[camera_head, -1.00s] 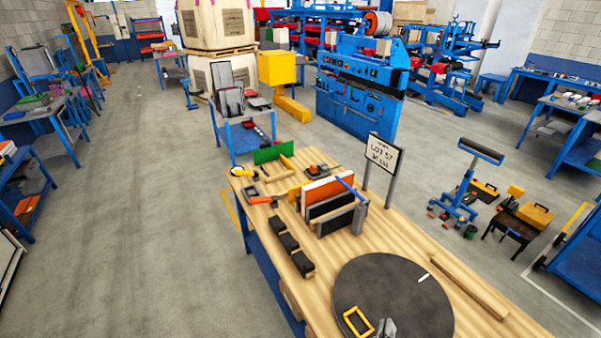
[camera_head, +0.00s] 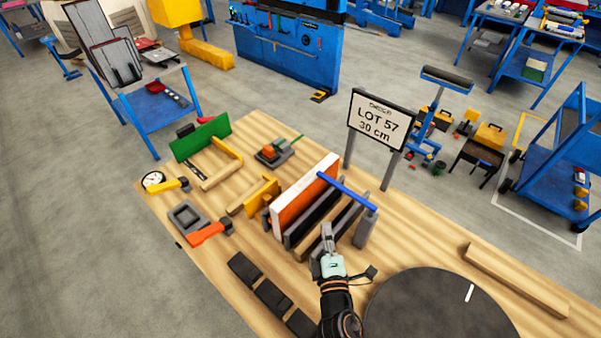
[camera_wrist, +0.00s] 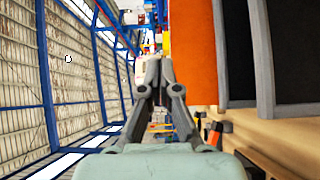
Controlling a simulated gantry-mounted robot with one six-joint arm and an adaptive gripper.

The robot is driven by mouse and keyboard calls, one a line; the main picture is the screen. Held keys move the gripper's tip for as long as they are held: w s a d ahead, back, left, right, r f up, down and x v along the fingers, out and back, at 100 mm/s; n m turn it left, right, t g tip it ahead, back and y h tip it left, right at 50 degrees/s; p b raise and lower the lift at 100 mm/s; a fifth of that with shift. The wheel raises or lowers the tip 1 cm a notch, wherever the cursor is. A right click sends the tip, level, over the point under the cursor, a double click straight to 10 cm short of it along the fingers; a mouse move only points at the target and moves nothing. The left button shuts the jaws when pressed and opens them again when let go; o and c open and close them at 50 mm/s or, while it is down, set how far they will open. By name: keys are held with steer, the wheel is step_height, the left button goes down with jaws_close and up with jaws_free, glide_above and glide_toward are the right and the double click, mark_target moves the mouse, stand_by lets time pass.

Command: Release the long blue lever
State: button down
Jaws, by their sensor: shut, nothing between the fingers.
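The long blue lever (camera_head: 347,192) lies slantwise across the top of the upright panel stack, its right end near a short grey post (camera_head: 366,228). The stack has an orange panel (camera_head: 303,196) with a white top edge, then dark and grey boards (camera_head: 318,217). My gripper (camera_head: 327,228) is shut and empty, in front of the stack and below the lever in the picture. I cannot tell whether it touches a board. In the wrist view my closed fingers (camera_wrist: 158,64) are left of the orange panel (camera_wrist: 193,50); I cannot make out the lever there.
Black blocks (camera_head: 272,297) line the bench's front edge. A dark round plate (camera_head: 435,310) is right of my arm. A sign reading LOT 57, 30 cm (camera_head: 382,122) stands behind the stack. An orange-handled tool (camera_head: 207,233) and a yellow clamp (camera_head: 262,193) lie left.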

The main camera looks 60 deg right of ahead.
glide_toward(326, 180)
steer(key=w, duration=0.3)
steer(key=d+p, duration=0.1)
steer(key=d, duration=0.2)
steer(key=shift+s+d+f+p, duration=0.1)
steer(key=shift+s+d+p, duration=0.1)
steer(key=shift+p, duration=0.1)
steer(key=shift+s+d+f, duration=0.1)
steer(key=shift+d, duration=0.55)
